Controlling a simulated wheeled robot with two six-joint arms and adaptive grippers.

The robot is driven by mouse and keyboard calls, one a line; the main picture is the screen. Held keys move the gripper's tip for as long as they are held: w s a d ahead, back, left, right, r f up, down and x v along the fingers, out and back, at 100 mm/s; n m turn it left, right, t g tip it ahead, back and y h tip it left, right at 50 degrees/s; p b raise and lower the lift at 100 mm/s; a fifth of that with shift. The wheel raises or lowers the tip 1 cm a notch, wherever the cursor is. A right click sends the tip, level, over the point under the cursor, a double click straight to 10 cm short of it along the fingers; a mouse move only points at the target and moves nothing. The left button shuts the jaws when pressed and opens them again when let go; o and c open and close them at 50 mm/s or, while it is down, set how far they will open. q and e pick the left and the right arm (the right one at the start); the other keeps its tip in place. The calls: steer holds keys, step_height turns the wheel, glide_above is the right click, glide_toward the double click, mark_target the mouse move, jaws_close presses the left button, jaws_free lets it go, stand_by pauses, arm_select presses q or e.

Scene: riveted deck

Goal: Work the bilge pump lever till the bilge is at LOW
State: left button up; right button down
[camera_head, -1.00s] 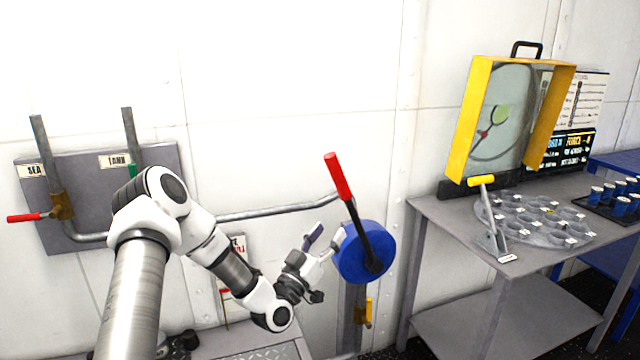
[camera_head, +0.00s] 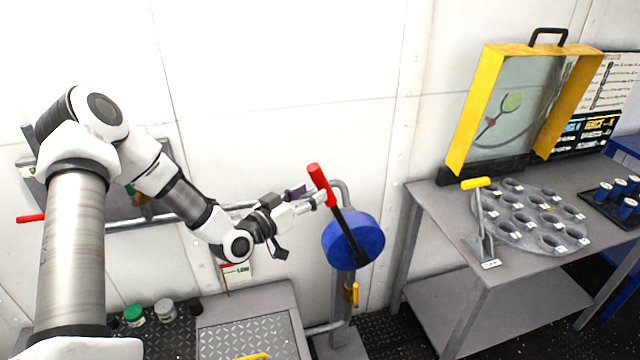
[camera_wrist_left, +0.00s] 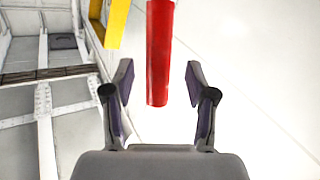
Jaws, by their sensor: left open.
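The bilge pump is a blue drum (camera_head: 353,240) on a grey post, in the middle of the head view. Its black lever leans up and left and ends in a red grip (camera_head: 321,184). My left gripper (camera_head: 318,196) is open at the red grip, coming from the left. In the left wrist view the red grip (camera_wrist_left: 159,55) stands between the two open fingers (camera_wrist_left: 160,85), with clear gaps on both sides. A small card (camera_head: 238,273) behind my arm is partly hidden and its marking is too small to read. My right gripper is out of view.
A grey table (camera_head: 440,215) at right holds a yellow-framed case (camera_head: 478,110), a round holed plate (camera_head: 530,210) and a small yellow-handled lever (camera_head: 476,184). A red-handled valve (camera_head: 30,218) is at far left. Jars (camera_head: 133,314) stand low on the left.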

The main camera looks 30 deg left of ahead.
mark_target(319, 190)
arm_select(q)
steer(key=w, duration=0.3)
steer(key=shift+w+d+f, duration=0.1)
steer(key=shift+w+d, duration=0.15)
steer(key=shift+d, duration=0.15)
steer(key=shift+w, duration=0.5)
